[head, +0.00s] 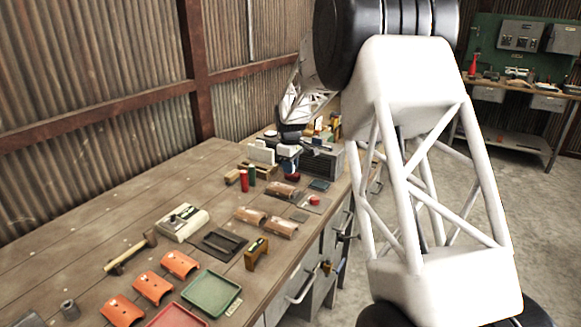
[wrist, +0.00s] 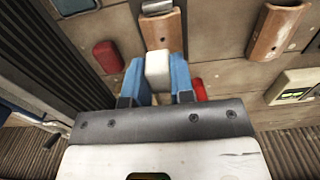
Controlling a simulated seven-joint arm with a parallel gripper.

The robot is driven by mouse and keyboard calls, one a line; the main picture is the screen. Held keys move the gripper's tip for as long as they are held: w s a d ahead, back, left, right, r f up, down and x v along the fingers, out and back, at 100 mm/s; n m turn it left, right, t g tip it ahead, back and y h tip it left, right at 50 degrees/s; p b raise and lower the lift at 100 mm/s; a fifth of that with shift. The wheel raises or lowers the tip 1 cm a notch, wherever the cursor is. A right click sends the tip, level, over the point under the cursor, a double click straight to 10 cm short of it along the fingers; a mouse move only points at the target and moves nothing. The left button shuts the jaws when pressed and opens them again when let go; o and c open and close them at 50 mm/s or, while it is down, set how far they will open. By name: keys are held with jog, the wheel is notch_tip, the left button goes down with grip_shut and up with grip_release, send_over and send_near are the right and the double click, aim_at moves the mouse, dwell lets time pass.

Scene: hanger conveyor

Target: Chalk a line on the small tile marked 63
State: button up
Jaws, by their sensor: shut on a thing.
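My gripper (wrist: 158,82) is shut on a white block of chalk (wrist: 158,66), held between its blue fingers. In the head view my gripper (head: 288,160) is over the far end of the bench. The head view shows brown tiles (head: 282,190), (head: 250,216) and (head: 283,228), and orange tiles (head: 180,264), (head: 152,287) and (head: 122,310) nearer. I cannot read 63 on any tile.
A green tray (head: 236,287) and red tray (head: 178,317) lie in front. A scale-like device (head: 182,222), black tray (head: 222,240) and hammer (head: 130,254) lie mid-bench.

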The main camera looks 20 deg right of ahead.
aim_at(290, 188)
jog(key=shift+f, duration=0.25)
jog(key=shift+f, duration=2.6)
jog(key=shift+f, duration=0.65)
jog(key=shift+w+a, duration=0.2)
jog(key=shift+w+a, duration=0.25)
jog(key=shift+w+a, duration=0.1)
dwell(0.5)
jog(key=shift+s+d+f, duration=0.1)
jog(key=shift+s+d, duration=0.25)
jog(key=shift+s+d, duration=0.2)
jog(key=shift+s, duration=0.05)
dwell(0.6)
